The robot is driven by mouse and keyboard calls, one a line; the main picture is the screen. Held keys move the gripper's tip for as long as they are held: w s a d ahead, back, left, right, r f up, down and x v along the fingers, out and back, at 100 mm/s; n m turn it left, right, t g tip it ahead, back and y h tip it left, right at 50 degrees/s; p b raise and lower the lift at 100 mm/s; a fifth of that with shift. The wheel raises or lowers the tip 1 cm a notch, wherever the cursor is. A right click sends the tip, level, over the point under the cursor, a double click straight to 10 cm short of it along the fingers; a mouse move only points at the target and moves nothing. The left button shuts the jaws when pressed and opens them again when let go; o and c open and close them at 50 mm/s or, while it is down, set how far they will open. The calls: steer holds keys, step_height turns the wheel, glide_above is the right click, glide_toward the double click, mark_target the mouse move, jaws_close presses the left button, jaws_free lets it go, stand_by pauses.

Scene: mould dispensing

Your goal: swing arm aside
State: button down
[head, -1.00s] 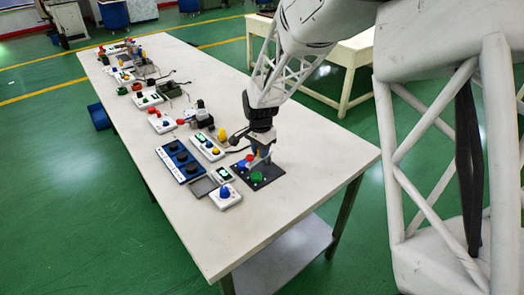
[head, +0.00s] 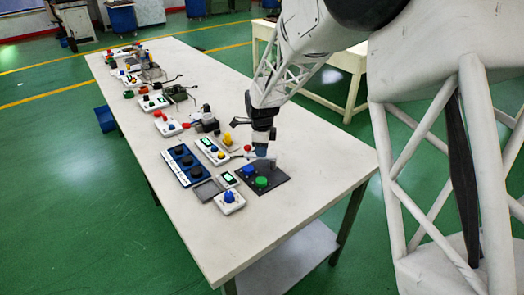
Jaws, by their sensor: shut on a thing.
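My gripper (head: 262,151) points down over the back edge of a dark plate (head: 278,177) on the white table. It is shut on a small pale bar (head: 262,158), which looks like the swing arm; the jaws and their shadow partly hide it. A small red part (head: 247,148) shows just left of the jaws.
A white box with a blue knob (head: 229,198), a small box with a green screen (head: 228,178) and a blue panel with dark knobs (head: 187,166) stand close left. Several devices line the table's left side. The table's right side (head: 325,165) is clear.

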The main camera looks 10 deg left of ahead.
steer(key=m, duration=0.1)
steer(key=w+m, duration=0.1)
steer(key=m, duration=0.2)
steer(key=shift+w+d+m, duration=0.15)
steer(key=shift+w+m, duration=0.15)
steer(key=shift+w, duration=0.05)
steer(key=shift+w+d+m, duration=0.25)
steer(key=shift+w+m, duration=0.05)
steer(key=shift+m, duration=0.8)
steer(key=shift+w+d+m, duration=0.2)
steer(key=shift+w+m, duration=0.1)
steer(key=shift+m, duration=0.8)
steer(key=c, duration=0.9)
jaws_free()
steer(key=shift+c, duration=0.2)
step_height(320, 180, up, 8)
